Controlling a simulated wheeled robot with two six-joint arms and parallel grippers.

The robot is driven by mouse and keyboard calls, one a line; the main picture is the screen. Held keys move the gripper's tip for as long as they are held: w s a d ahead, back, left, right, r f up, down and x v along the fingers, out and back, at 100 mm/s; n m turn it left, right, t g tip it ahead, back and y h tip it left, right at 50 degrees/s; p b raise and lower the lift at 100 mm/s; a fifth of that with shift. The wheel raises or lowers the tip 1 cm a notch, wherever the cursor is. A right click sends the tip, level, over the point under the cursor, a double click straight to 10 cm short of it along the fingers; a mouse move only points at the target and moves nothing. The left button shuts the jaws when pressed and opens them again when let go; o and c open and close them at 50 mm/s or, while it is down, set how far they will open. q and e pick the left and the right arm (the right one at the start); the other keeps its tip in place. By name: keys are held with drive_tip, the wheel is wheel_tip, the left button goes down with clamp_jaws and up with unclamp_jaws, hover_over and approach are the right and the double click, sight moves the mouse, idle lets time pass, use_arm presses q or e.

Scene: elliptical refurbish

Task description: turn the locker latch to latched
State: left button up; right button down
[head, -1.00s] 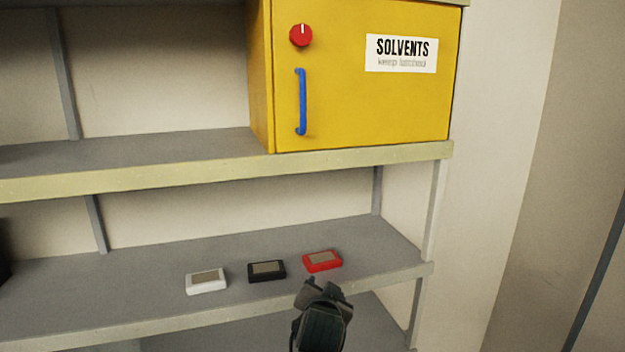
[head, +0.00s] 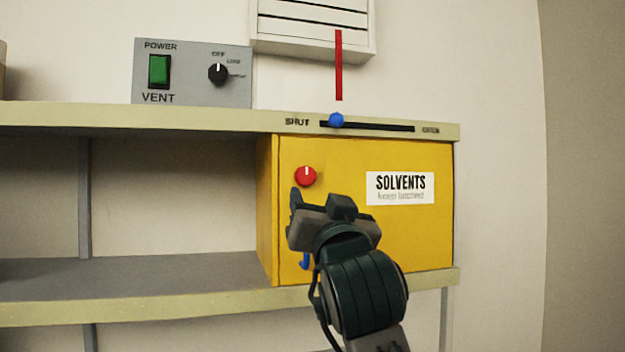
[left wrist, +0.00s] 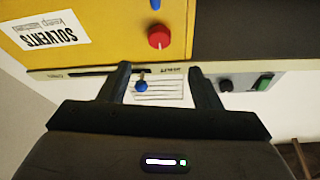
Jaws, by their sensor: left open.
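The yellow locker (head: 420,235) has a round red latch knob (head: 305,176) at the upper left of its door, with its white mark pointing up. The knob also shows in the left wrist view (left wrist: 159,37), beyond the fingers. The blue door handle (head: 305,261) is mostly hidden behind my left gripper (head: 318,204). That gripper is open and empty in front of the door, just below the knob in the head view. In the left wrist view its two fingers (left wrist: 160,85) stand apart, and I see no contact with the knob. My right gripper is not in view.
Above the locker, a shelf edge carries a slider with a blue knob (head: 337,120) at its SHUT end. A grey VENT panel (head: 193,73) with a green switch and black dial stands on top. The shelf left of the locker (head: 170,272) is clear.

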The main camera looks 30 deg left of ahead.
sight(307, 176)
use_arm(q)
drive_tip(key=p+x, duration=0.6)
drive_tip(key=x, duration=0.4)
drive_tip(key=shift+w+a, duration=0.3)
drive_tip(key=c, duration=1)
